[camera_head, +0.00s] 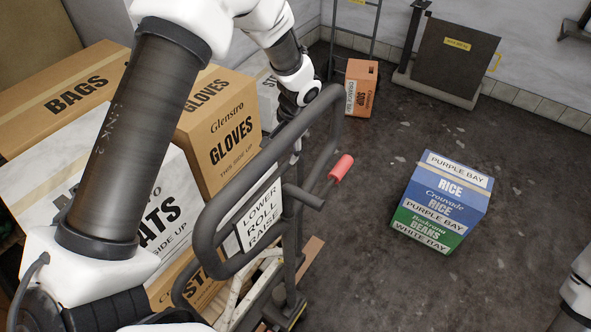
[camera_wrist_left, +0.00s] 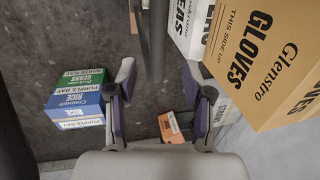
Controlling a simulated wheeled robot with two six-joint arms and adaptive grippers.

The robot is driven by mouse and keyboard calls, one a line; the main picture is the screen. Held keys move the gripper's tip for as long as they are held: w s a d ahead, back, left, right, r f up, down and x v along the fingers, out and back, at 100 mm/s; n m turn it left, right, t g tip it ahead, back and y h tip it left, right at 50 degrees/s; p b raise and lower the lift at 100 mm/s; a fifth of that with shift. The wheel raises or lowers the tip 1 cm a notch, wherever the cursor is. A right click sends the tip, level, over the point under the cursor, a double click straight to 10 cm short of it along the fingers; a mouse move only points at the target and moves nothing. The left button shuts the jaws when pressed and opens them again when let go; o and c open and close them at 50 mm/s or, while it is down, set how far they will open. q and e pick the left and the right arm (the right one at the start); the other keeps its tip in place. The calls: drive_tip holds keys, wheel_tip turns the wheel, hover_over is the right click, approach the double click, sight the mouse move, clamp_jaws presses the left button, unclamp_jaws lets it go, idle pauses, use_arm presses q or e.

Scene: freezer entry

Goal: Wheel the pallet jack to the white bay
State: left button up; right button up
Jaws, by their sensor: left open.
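The pallet jack's dark grey loop handle (camera_head: 262,157) stands upright in the middle of the head view. It carries a white sign reading LOWER ROLL RAISE (camera_head: 260,214) and a lever with a red grip (camera_head: 341,167). My left arm reaches over the boxes to the handle's far side, and the handle partly hides its gripper. In the left wrist view my left gripper (camera_wrist_left: 165,84) is open, with a dark upright bar (camera_wrist_left: 156,40) between or just beyond its fingers. I cannot tell whether they touch. The jack's forks are hidden. No marked white bay floor shows. My right gripper is out of view.
Large GLOVES (camera_head: 222,130) and BAGS (camera_head: 75,98) cartons crowd the left. A blue RICE box (camera_head: 443,187) sits with a green BEANS box (camera_head: 425,235) labelled WHITE BAY. An orange SOUP box (camera_head: 361,88) and a scale (camera_head: 447,63) stand behind. The floor between is clear.

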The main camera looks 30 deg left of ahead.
sight(281, 169)
use_arm(q)
drive_tip(key=f, duration=0.2)
drive_tip(key=a+f+p, duration=0.1)
drive_tip(key=f, duration=0.2)
drive_tip(key=f+p, duration=0.1)
drive_tip(key=f, duration=0.1)
drive_tip(key=shift+a+f, duration=0.15)
drive_tip(key=shift+w+f, duration=0.1)
drive_tip(key=shift+f, duration=0.25)
drive_tip(key=shift+r, duration=0.1)
drive_tip(key=shift+c, duration=1.3)
clamp_jaws()
